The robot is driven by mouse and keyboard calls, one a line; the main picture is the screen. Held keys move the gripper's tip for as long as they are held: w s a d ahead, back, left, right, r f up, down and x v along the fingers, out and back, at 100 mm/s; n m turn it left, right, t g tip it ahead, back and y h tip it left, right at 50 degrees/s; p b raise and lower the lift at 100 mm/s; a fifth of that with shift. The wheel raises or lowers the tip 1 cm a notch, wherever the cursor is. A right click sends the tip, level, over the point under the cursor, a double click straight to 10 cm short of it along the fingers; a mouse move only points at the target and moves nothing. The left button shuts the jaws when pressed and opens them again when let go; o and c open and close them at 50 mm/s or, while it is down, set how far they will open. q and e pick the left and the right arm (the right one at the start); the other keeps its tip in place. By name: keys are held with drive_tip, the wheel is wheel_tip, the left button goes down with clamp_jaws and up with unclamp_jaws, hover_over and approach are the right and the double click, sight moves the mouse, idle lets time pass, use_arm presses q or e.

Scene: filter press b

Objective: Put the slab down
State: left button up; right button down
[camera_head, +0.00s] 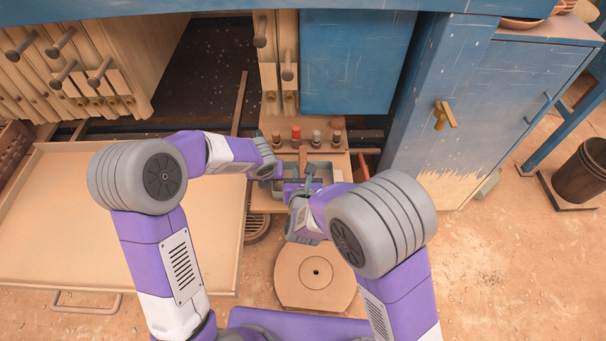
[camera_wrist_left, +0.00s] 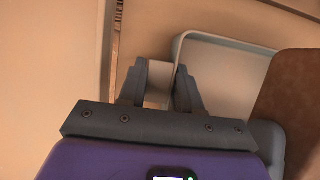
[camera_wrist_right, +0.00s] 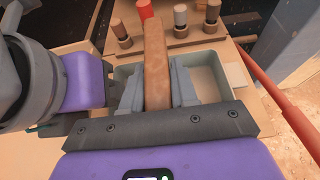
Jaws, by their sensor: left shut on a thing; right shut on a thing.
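The brown slab (camera_wrist_right: 156,60) stands on edge between the fingers of my right gripper (camera_wrist_right: 158,92), which is shut on it. In the head view the slab (camera_head: 303,157) is a small brown strip over the grey tray (camera_head: 322,170). Its broad face (camera_wrist_left: 292,95) shows at the right of the left wrist view. The slab's lower edge is hidden, so I cannot tell whether it touches the tray floor. My left gripper (camera_wrist_left: 160,90) is shut on a pale tab (camera_wrist_left: 157,97) at the tray's left end. The tray also shows in the right wrist view (camera_wrist_right: 205,75).
Several small pegs or bottles (camera_head: 296,133) stand on a wooden shelf behind the tray. A red bar (camera_wrist_right: 262,85) runs along the tray's right. A large pale pan (camera_head: 60,225) lies left, a blue cabinet (camera_head: 470,120) right, and a round-holed plate (camera_head: 316,280) in front.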

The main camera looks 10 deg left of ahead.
drive_tip(key=shift+f, duration=0.35)
drive_tip(key=shift+f, duration=0.45)
drive_tip(key=shift+f, duration=0.15)
drive_tip(key=c, duration=0.9)
unclamp_jaws()
